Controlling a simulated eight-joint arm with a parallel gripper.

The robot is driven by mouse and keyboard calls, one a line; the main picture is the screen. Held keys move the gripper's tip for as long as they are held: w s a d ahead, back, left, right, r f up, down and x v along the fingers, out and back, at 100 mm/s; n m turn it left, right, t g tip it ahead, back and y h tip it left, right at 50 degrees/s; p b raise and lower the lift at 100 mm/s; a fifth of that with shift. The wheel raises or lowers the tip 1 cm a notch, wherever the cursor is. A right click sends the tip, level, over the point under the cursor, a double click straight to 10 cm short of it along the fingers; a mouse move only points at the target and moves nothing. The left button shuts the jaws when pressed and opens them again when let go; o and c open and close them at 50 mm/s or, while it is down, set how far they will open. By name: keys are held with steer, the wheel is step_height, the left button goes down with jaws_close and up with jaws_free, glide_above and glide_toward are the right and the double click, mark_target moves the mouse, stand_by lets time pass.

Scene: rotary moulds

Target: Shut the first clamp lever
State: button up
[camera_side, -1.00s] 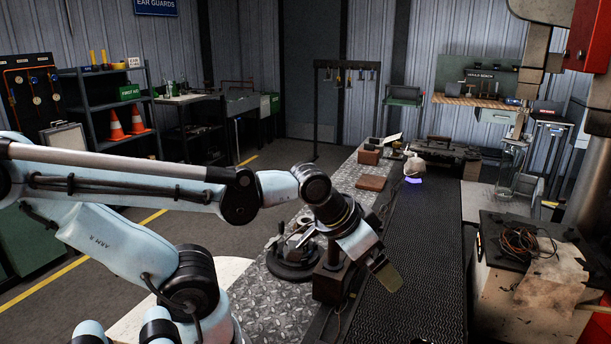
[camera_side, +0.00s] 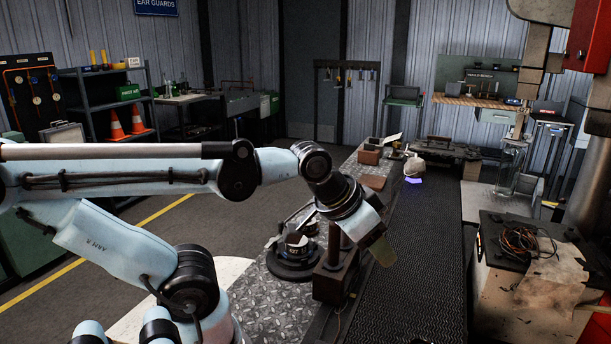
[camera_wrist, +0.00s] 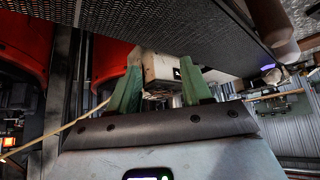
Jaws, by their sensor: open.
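My gripper (camera_side: 383,250) is in the side view, over the edge between the metal-plated bench and the dark mesh belt. In the wrist view its two green fingers (camera_wrist: 161,92) stand apart, with nothing seen held between them. A round dark mould (camera_side: 292,262) sits on the plated bench to the left of my gripper, apart from it. A thin lever-like bar (camera_side: 302,220) shows at the top of the mould. I cannot tell which part is the first clamp lever or whether it is shut; my wrist and a post hide some of that area.
A dark post on a block (camera_side: 331,283) stands between the mould and the belt (camera_side: 425,260), close under my wrist. A brown block (camera_side: 372,181) lies farther along the bench. In the wrist view a pale box (camera_wrist: 161,67) shows beyond the fingers. The near belt is clear.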

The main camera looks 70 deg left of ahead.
step_height(320, 180, up, 5)
steer(key=shift+r, duration=0.1)
steer(key=shift+c, duration=0.2)
steer(key=a+r+g+y, duration=0.15)
steer(key=a+g, duration=0.25)
steer(key=a, duration=1.4)
steer(key=s+a+f+g+h, duration=0.1)
steer(key=s+a+g, duration=0.15)
steer(key=a, duration=0.45)
steer(key=s+a+f+g, duration=0.1)
steer(key=s+a, duration=0.2)
steer(key=a, duration=0.3)
steer(key=shift+h, duration=0.25)
steer(key=f, duration=1.1)
steer(key=s+f, duration=0.1)
steer(key=f, duration=0.5)
steer(key=shift+a, duration=0.4)
jaws_close()
